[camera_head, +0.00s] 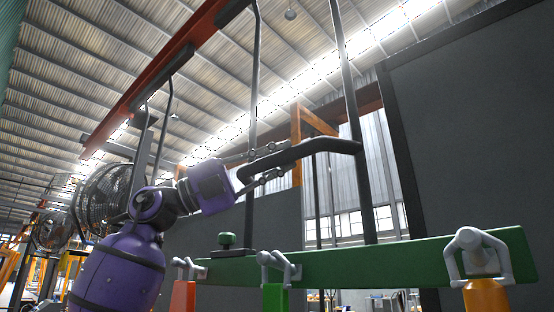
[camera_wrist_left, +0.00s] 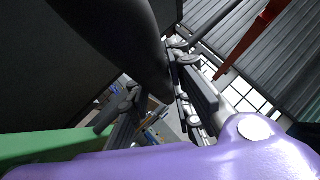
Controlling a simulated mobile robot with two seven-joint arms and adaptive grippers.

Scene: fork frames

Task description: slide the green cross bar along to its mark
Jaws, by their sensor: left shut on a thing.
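The green cross bar (camera_head: 390,263) runs across the lower right of the head view, and a green piece that looks like it also shows in the left wrist view (camera_wrist_left: 45,147). A green knob (camera_head: 227,240) stands near its left end. My left gripper (camera_head: 266,166) is above the bar, its fingers shut around a dark bent handle (camera_head: 315,146). The handle reaches right to a dark upright post. In the left wrist view the dark handle (camera_wrist_left: 135,50) passes by the fingers (camera_wrist_left: 160,110). I cannot make out the mark. My right gripper is not in view.
Grey clamp-like pieces sit along the cross bar above a red block (camera_head: 184,296), a green block (camera_head: 275,298) and an orange block (camera_head: 486,297). Dark uprights (camera_head: 254,80) and a large dark panel (camera_head: 480,130) stand behind. Black fans (camera_head: 103,195) are at the left.

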